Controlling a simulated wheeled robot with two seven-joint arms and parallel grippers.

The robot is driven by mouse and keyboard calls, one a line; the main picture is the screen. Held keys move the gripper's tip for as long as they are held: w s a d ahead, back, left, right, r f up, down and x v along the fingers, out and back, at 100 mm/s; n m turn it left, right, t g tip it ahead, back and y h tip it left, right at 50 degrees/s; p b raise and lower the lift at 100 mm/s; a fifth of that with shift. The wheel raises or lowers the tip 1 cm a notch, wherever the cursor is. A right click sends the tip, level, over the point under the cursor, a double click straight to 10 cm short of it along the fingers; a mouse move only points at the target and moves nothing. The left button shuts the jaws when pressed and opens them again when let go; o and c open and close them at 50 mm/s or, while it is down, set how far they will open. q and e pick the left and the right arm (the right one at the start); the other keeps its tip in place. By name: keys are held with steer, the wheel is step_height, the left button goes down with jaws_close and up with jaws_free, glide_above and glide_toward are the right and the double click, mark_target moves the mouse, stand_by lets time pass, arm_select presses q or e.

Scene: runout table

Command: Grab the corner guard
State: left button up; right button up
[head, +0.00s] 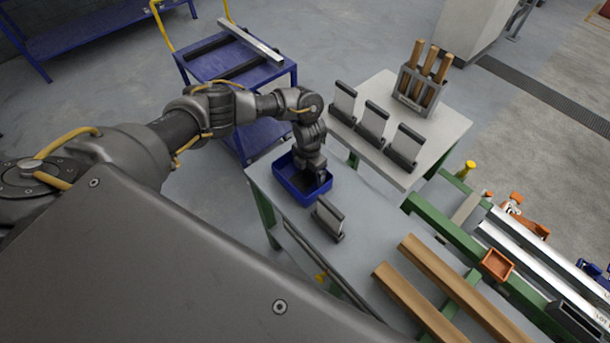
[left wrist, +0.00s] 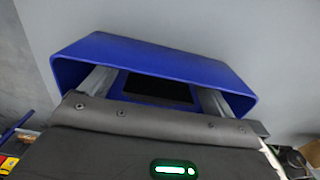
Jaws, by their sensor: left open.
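My left gripper (head: 316,178) points down into a small blue bin (head: 283,182) on the grey table. In the left wrist view the gripper (left wrist: 157,92) is open, with its two grey fingers apart inside the walls of the blue bin (left wrist: 150,52). A flat black shape (left wrist: 158,87) shows in the bin between the fingers; I cannot tell whether it is the corner guard or the bin's floor. The gripper hides much of the bin's inside in the head view. No other thing is clearly a corner guard. My right gripper is not in view.
A dark holder with a light plate (head: 328,218) stands just right of the bin. A pale table (head: 438,150) behind bears several similar holders and a rack (head: 420,88) of wooden handles. Wooden bars (head: 455,285) and an orange-brown tray (head: 497,264) lie at right. A blue cart (head: 245,78) stands behind.

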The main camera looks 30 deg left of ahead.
arm_select(q)
steer(key=c, duration=1.1)
